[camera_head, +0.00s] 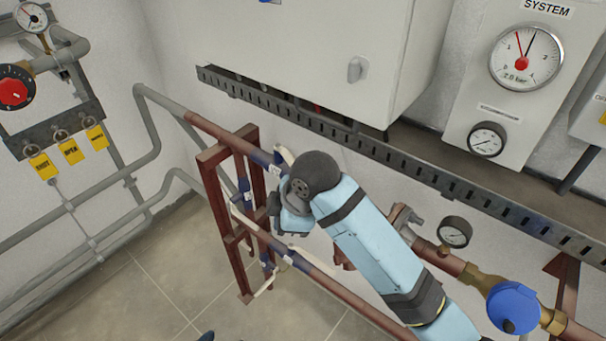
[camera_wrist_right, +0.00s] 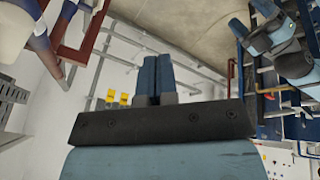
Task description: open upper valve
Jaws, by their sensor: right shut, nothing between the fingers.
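On the brown upright frame (camera_head: 213,195), an upper pipe carries a blue valve section (camera_head: 262,158) with a pale lever (camera_head: 285,154), partly hidden by my right arm. A lower pipe has another blue section (camera_head: 268,255) with pale levers. My right arm comes in from the lower right, and its dark wrist joint covers part of the valve area. In the wrist view my right gripper (camera_wrist_right: 152,78) has its dark blue fingers together and empty. The brown frame (camera_wrist_right: 82,45) shows to their upper left, apart from them. My left gripper is not identifiable.
A slotted cable tray (camera_head: 400,162) runs under the white cabinet (camera_head: 300,50). A blue-capped meter (camera_head: 513,307) and small gauge (camera_head: 454,232) are right of my arm. Yellow tags (camera_head: 70,151) hang on the left wall. Tiled floor (camera_head: 150,285) is clear at lower left.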

